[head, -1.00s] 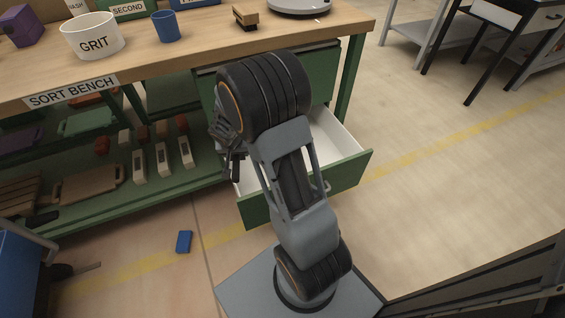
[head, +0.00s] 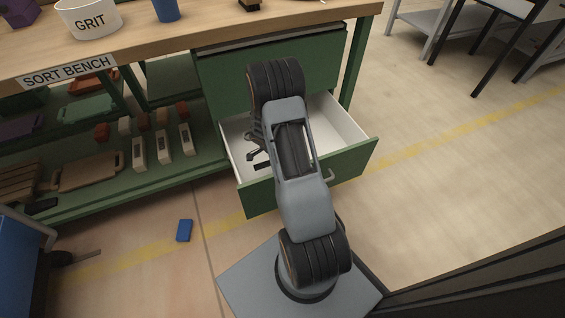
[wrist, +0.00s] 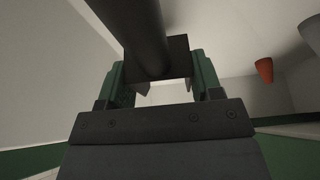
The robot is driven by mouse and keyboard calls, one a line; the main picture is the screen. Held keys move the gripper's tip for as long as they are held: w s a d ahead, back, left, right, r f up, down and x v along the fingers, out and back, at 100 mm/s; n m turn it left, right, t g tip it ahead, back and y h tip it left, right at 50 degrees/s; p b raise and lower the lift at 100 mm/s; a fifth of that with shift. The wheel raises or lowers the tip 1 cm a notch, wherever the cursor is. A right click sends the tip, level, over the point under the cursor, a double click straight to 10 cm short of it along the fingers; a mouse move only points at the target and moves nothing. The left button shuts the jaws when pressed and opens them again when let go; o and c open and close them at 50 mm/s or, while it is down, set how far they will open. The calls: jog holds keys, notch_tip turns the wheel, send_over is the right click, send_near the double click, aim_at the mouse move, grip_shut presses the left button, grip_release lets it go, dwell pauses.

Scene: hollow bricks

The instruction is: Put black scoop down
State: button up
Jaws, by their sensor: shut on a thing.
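My gripper (head: 256,154) is down inside the open drawer (head: 340,126), near its left side, partly hidden behind my arm in the head view. In the wrist view my gripper (wrist: 160,80) is shut on the black scoop (wrist: 148,35), whose dark round shaft runs up between the fingers. In the head view a small dark piece of the scoop (head: 262,166) shows below the fingers. I cannot tell whether the scoop touches the drawer floor.
The drawer's green front (head: 352,165) stands pulled out under the bench top (head: 300,25). In the wrist view an orange-red object (wrist: 264,70) and a grey one (wrist: 312,32) show at the right. A blue block (head: 184,230) lies on the floor.

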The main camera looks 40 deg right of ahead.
jog(key=shift+f+b, duration=0.75)
jog(key=shift+f, duration=2.05)
jog(key=shift+f+b, duration=0.15)
jog(key=shift+b, duration=0.15)
jog(key=o, duration=1)
jog(key=shift+o, duration=0.2)
